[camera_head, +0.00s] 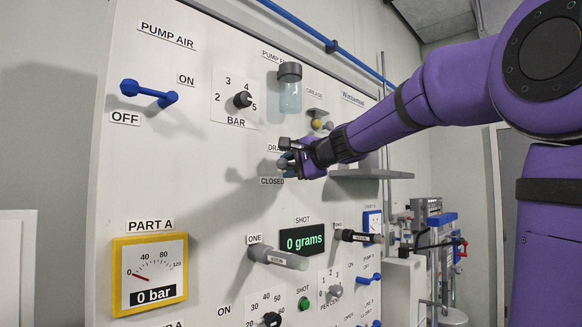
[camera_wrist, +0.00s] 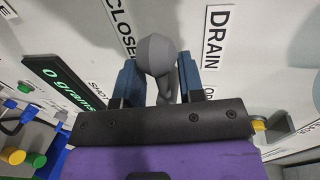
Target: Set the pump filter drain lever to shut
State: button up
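The pump filter drain lever shows in the wrist view as a grey lever with a rounded end (camera_wrist: 156,55), between my gripper's two blue fingers (camera_wrist: 158,80). The fingers are apart, one on each side of it. Whether both press on it is not clear. A DRAIN label (camera_wrist: 214,38) is to its right and a CLOSED label (camera_wrist: 121,27) to its upper left; another label at the right is partly hidden. In the head view my gripper (camera_head: 292,163) is at the panel just above the CLOSED label (camera_head: 272,181) and covers most of the lever.
The filter bowl (camera_head: 290,90) and a yellow-tipped grease fitting (camera_head: 317,124) are above my gripper. A grey shelf (camera_head: 369,174) juts out to its right. Below are the grams display (camera_head: 303,241) and a grey ONE handle (camera_head: 279,257).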

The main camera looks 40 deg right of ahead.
jog(key=v, duration=1)
jog(key=shift+s, duration=0.35)
jog(key=shift+r, duration=0.15)
jog(key=s+a+f+n+g+h, duration=0.1)
jog(key=s+a+f+n+g, duration=0.2)
jog(key=f, duration=0.7)
jog(key=s+a+f+n+g+h, duration=0.1)
jog(key=s+a+f+n+g, duration=0.3)
jog(key=s+f, duration=0.5)
jog(key=s+a+f+n+g+h, duration=0.1)
jog(key=s+a+f+n+g, duration=0.2)
jog(key=s+a+f+n, duration=0.4)
notch_tip(320, 180, down, 4)
jog(key=shift+a+f+n, duration=0.15)
jog(key=shift+a+n, duration=0.25)
jog(key=shift+n, duration=0.4)
